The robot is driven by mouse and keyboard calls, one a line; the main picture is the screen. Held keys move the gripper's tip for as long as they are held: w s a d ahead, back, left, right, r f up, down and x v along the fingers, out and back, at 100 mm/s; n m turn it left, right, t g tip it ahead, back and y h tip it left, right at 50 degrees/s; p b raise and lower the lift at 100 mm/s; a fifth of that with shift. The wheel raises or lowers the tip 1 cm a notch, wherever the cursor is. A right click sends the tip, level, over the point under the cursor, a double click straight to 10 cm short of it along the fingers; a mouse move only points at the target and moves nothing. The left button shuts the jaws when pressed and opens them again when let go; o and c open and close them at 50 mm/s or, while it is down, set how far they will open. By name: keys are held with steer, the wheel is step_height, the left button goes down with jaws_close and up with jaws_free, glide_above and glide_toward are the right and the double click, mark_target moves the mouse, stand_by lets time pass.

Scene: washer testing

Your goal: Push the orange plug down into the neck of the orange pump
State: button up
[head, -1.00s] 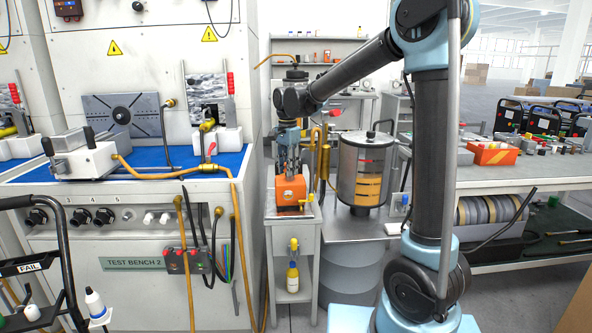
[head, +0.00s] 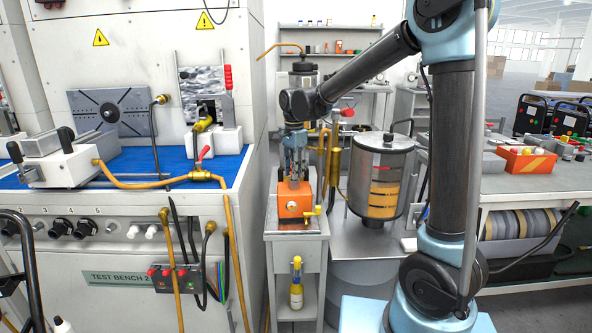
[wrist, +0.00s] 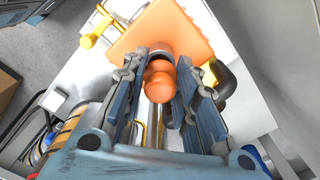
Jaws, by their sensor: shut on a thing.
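The orange pump (head: 295,200) stands on a small grey stand, with a yellow fitting at its front right. In the wrist view, the pump's orange body (wrist: 178,25) is at the top, with a dark grey ring, seemingly its neck (wrist: 161,47), on it. My gripper (head: 294,176) points down just over the pump. In the wrist view my gripper (wrist: 166,72) is shut on the rounded orange plug (wrist: 158,85), between its two fingers. The plug lines up with the ring, but I cannot tell how deep it sits. In the head view the fingers hide the plug.
A test bench (head: 130,240) with blue mat and brass hoses is close on the left. A yellow-capped bottle (head: 296,285) stands on the shelf below.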

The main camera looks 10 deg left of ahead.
steer(key=shift+f, duration=0.55)
steer(key=shift+s+f, duration=0.2)
steer(key=shift+f, duration=0.05)
steer(key=shift+f, duration=0.15)
steer(key=shift+c, duration=0.6)
steer(key=o, duration=1.4)
steer(key=shift+w, duration=0.1)
steer(key=shift+o, duration=0.2)
step_height(320, 180, up, 12)
steer(key=shift+w, duration=0.1)
